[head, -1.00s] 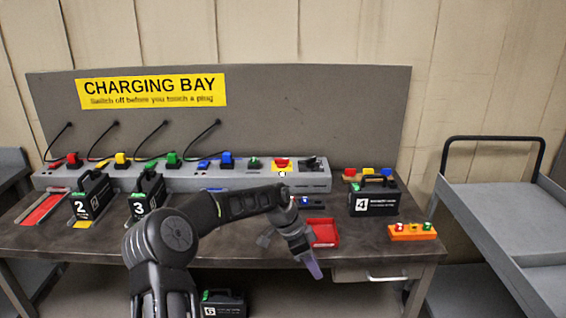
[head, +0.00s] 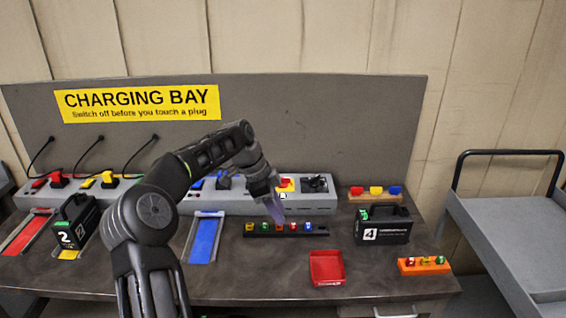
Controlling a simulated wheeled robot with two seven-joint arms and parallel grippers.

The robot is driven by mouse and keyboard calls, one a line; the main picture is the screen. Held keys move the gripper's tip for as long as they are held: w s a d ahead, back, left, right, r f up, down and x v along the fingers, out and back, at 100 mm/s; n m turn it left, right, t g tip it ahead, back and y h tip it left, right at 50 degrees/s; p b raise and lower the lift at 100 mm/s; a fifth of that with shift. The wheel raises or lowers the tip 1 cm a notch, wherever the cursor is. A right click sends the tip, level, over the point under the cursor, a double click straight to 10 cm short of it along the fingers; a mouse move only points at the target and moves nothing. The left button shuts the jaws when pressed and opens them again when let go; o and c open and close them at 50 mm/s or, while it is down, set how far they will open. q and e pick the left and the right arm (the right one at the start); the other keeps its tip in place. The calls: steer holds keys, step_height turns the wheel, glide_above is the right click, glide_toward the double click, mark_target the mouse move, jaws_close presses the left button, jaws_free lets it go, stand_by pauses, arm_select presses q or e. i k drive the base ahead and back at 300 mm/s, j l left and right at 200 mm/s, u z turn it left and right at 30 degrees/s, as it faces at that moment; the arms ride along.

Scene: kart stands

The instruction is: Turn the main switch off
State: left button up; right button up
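The main switch (head: 286,183) looks like a red handle on a yellow plate, near the right end of the grey charging rail (head: 322,202). The handle is small, and its exact angle cannot be told. My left gripper (head: 276,211) points downward just in front of the rail, slightly left of and below the switch in the head view. Its purple fingertips overlap in the picture, so I cannot tell whether they are open or apart from the rail. The wrist hides part of the rail left of the switch. My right gripper is out of view.
A black strip of coloured pieces (head: 318,231) lies below the gripper. A red tray (head: 326,267), battery 4 (head: 383,229) and an orange block (head: 424,266) stand to the right. Battery 2 (head: 72,222) is at left. A blue bay (head: 205,238) lies empty.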

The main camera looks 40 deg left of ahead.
mark_target(284, 182)
steer(key=i+j, duration=0.75)
steer(key=j, duration=0.15)
